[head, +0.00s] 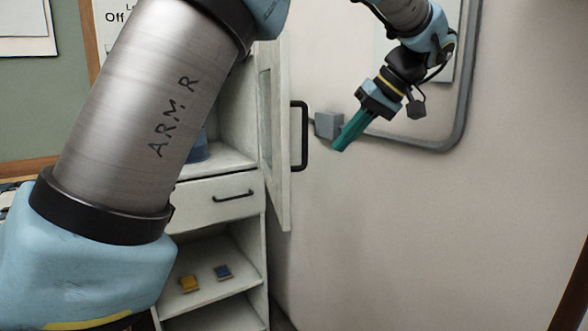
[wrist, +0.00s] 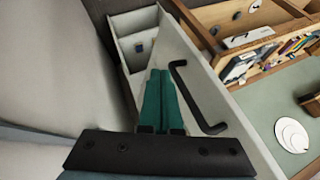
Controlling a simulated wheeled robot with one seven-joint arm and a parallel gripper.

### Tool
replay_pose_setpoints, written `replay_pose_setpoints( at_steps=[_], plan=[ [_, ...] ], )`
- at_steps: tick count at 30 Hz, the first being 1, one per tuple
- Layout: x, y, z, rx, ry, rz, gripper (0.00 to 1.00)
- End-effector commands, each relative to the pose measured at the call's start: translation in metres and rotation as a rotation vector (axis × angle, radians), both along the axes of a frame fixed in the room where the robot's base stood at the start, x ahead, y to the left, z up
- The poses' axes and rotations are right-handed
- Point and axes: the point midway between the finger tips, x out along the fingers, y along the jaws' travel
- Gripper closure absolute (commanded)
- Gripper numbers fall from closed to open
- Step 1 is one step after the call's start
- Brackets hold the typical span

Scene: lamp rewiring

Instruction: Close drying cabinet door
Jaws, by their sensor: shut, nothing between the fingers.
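The drying cabinet door (head: 275,130) stands open, a pale panel seen nearly edge-on in the head view. Its black bar handle (head: 303,136) is on the right, outer face. The pale cabinet (head: 235,155) is to the left of the door, partly hidden by my arm. My gripper (head: 341,146) has teal fingers pressed together and holds nothing. In the head view it is right of the handle, with a visible gap. In the wrist view the shut fingers (wrist: 158,78) show left of the handle (wrist: 190,98); contact with the door cannot be told there.
A grey box (head: 327,125) is on the wall behind my gripper. A drawer (head: 215,200) is shut beneath the cabinet opening; yellow (head: 189,284) and blue (head: 223,272) blocks lie on a shelf below. The wrist view shows a bench with a green mat (wrist: 260,120) and tools.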

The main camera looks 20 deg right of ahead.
Motion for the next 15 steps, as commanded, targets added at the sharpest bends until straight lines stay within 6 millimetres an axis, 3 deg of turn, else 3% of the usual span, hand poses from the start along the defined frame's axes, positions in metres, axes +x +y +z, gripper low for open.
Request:
replay_pose_setpoints(
  at_steps=[12, 15],
  plan=[
    [0.037, 0.036, -0.064, 0.005, 0.002, 0.003, 1.0],
    [0.04, 0.05, -0.066, 0.0, 0.002, 0.002, 1.0]
  ],
)
